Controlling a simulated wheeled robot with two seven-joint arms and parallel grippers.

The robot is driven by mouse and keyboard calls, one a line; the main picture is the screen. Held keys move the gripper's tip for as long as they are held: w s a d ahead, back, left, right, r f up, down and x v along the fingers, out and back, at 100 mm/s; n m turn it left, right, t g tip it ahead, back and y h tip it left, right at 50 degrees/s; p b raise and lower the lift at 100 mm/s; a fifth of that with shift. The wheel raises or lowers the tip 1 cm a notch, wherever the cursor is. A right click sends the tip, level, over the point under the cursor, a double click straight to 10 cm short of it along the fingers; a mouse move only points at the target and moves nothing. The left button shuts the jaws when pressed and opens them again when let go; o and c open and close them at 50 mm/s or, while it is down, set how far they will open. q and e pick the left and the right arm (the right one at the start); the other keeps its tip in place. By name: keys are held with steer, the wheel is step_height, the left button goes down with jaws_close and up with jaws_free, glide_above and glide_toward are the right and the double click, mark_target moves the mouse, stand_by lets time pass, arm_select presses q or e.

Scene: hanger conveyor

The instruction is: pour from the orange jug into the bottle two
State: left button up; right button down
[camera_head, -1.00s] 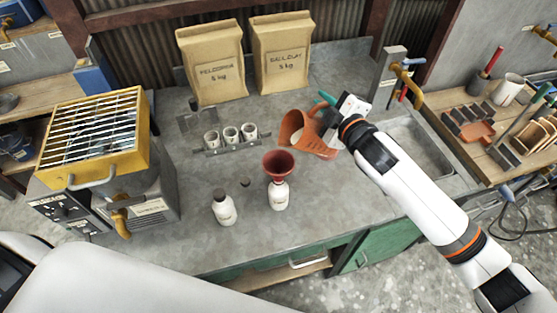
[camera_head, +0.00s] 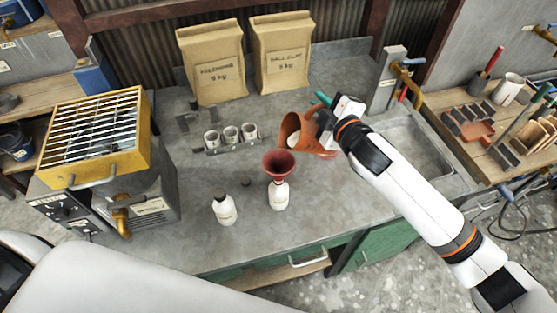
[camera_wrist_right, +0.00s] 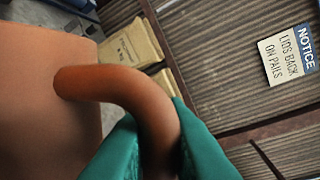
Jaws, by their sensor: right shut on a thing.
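The orange jug (camera_head: 297,130) is tilted with its mouth toward the left, behind and slightly right of the funnel in the head view. My right gripper (camera_head: 324,103), with green fingers, is shut on the jug's handle (camera_wrist_right: 125,88), which shows close up in the right wrist view. A dark red funnel (camera_head: 279,163) sits in the mouth of a white bottle (camera_head: 278,196). A second white bottle (camera_head: 224,210) with a dark top stands to its left. I cannot read which bottle is bottle two. My left gripper is not in view.
A rack with small cups (camera_head: 230,136) stands behind the bottles, and a small dark cap (camera_head: 246,182) lies near them. Two paper sacks (camera_head: 282,52) stand at the back. A yellow grill-topped heater (camera_head: 97,138) is left, a sink (camera_head: 415,150) right.

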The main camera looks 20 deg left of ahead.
mark_target(310, 117)
steer(key=shift+s+a+f+n, duration=0.1)
steer(key=shift+s+a+n, duration=0.35)
steer(key=shift+a+n, duration=0.25)
stand_by(1.0)
steer(key=shift+s+a+f+n+h, duration=0.4)
steer(key=shift+s+a+f+n, duration=0.1)
steer(key=shift+a+n, duration=0.25)
stand_by(1.5)
steer(key=shift+s+a+n+t, duration=0.1)
steer(key=shift+a+n+t, duration=0.05)
steer(key=shift+n+t, duration=0.15)
stand_by(0.4)
steer(key=w+d+m, duration=0.1)
steer(key=d+r+m, duration=0.1)
steer(key=m, duration=0.1)
steer(key=w+d+m+y, duration=0.1)
steer(key=d, duration=0.1)
steer(key=shift+w+r, duration=0.2)
steer(key=shift+w, duration=0.1)
steer(key=shift+g, duration=0.4)
